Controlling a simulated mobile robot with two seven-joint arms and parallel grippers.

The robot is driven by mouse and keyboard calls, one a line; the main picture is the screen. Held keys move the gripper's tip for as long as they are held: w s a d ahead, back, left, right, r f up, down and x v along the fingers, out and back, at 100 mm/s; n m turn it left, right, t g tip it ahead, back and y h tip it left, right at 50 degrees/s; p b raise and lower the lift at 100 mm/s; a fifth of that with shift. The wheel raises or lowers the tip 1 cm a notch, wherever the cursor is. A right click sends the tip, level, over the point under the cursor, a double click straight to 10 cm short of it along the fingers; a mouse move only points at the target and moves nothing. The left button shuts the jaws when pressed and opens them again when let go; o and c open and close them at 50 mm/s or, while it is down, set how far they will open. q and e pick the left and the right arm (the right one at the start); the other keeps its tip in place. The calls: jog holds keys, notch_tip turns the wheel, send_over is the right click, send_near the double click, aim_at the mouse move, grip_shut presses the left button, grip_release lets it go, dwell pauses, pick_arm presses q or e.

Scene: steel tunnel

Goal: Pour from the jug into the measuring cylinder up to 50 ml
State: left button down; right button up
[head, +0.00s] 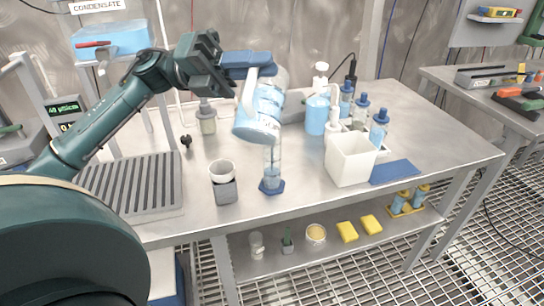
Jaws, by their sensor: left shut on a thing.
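The clear jug (262,106), with pale blue liquid in it, is tilted in the air above the front middle of the bench. My left gripper (250,68) is shut on the jug near its handle. I cannot tell the liquid level in the cylinder or whether a stream is falling. My right gripper is not in view.
A white square container (350,160) and blue mat (395,171) lie right of the cylinder. Several blue-capped bottles and a wash bottle (317,114) are behind. A ribbed grey rack (132,186) is at left.

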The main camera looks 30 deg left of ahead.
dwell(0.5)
pick_arm(q)
jog(key=shift+s+d+f+m+b, duration=0.1)
jog(key=shift+s+f+m+b, duration=0.2)
jog(key=shift+m+b, duration=0.55)
jog(key=b, duration=0.1)
jog(key=s+m+b, duration=0.1)
jog(key=shift+d+f+g+b, duration=0.15)
jog(key=shift+f+g+b, duration=0.05)
jog(key=shift+g+b, duration=0.1)
jog(key=shift+m, duration=0.25)
jog(key=shift+s+r, duration=0.1)
jog(key=shift+r, duration=0.05)
jog(key=shift+s+d+m+b, duration=0.15)
jog(key=shift+s+m+b, duration=0.15)
jog(key=shift+m+b, duration=0.6)
